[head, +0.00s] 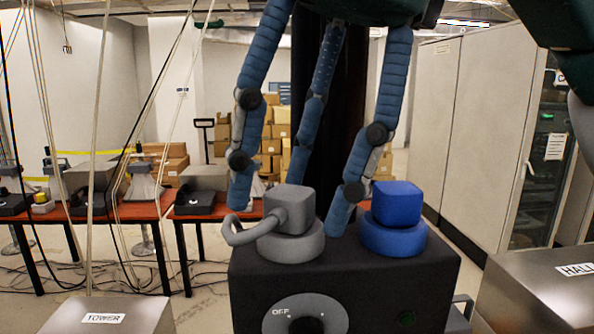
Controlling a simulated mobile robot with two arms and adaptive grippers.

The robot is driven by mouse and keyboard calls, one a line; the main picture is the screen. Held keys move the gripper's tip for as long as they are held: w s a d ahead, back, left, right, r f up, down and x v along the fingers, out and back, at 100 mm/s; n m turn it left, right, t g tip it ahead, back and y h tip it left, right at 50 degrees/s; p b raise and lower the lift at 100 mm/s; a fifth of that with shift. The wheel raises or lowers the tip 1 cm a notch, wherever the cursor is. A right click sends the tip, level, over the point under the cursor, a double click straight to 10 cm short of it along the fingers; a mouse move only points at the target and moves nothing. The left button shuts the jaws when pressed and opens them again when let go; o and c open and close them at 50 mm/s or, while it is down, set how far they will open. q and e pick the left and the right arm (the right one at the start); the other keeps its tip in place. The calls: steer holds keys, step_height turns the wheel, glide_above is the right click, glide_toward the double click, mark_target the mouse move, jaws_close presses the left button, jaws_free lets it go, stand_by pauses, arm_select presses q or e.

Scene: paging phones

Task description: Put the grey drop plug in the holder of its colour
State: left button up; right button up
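A grey block with rounded edges (289,205), which I take for the grey plug, sits on a round grey base (291,246) on top of a black box (345,279). A curved grey tube (240,236) bends out from its left side. A blue block (397,203) on a round blue base (393,237) sits to its right. My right gripper (291,214) reaches down from above with blue jointed fingers. Its fingers are spread around the grey block, one at the left, one at the right, one behind. Gaps show at the left and right. My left gripper is out of view.
The black box has a grey dial marked OFF (305,318). Metal boxes labelled TOWER (103,318) and HALL (545,288) stand at either side. Red tables (140,212) with devices and hanging cords are behind at left. Tall pale cabinets (470,130) stand at right.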

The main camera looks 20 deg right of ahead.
steer(key=v, duration=0.7)
steer(key=shift+r, duration=0.35)
steer(key=shift+s, duration=0.1)
stand_by(0.5)
stand_by(1.2)
